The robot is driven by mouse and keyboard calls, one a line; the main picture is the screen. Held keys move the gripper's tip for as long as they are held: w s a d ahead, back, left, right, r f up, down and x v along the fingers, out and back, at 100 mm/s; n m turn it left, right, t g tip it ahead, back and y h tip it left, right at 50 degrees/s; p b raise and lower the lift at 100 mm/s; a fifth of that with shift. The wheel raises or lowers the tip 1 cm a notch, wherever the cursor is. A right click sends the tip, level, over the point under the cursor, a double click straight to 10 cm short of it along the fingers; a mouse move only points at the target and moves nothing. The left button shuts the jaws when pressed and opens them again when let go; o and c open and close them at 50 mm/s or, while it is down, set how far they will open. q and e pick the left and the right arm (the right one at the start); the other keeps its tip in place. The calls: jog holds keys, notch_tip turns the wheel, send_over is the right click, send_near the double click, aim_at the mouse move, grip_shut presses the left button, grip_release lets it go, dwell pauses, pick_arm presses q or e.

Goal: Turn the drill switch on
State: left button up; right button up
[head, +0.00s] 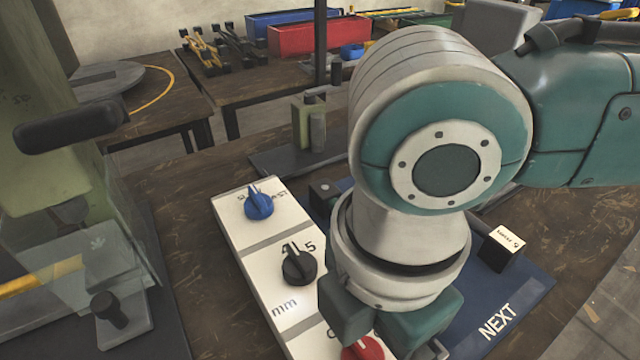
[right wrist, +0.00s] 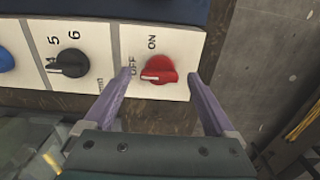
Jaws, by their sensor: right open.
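The drill switch is a red knob (right wrist: 158,70) on a white control panel (right wrist: 98,30), with the labels ON and OFF beside it. Its white pointer line lies toward the OFF side. In the head view the red knob (head: 362,349) shows at the bottom edge, partly hidden by my right arm. My right gripper (right wrist: 160,76) is open, with one finger on each side of the knob. A gap shows between the knob and each finger; I cannot tell how deep the fingers reach. My left gripper is not in view.
A blue knob (head: 259,204) and a black knob (head: 299,267) sit on the same panel. A blue mat marked NEXT (head: 525,300) holds a small black block (head: 502,249). A green press with a clear guard (head: 75,250) stands left. Bins stand on the far bench.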

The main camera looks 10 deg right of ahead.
jog(key=shift+f, duration=0.2)
jog(key=shift+c, duration=0.2)
jog(key=c, duration=1.3)
jog(key=shift+r+m+p, duration=0.15)
jog(key=shift+m+p, duration=0.15)
jog(key=shift+p, duration=0.25)
jog(key=shift+c, duration=0.2)
jog(key=m+p, duration=0.5)
jog(key=p, duration=0.1)
jog(key=shift+s+r+m, duration=0.1)
jog(key=shift+r+m, duration=0.05)
jog(key=shift+m, duration=0.15)
jog(key=m+p, duration=0.3)
jog(key=m, duration=0.1)
jog(key=shift+p, duration=0.35)
jog(key=m+p, duration=0.1)
jog(key=m, duration=0.2)
jog(key=shift+f+p, duration=0.2)
jog(key=shift+p, duration=0.1)
jog(key=shift+m, duration=0.3)
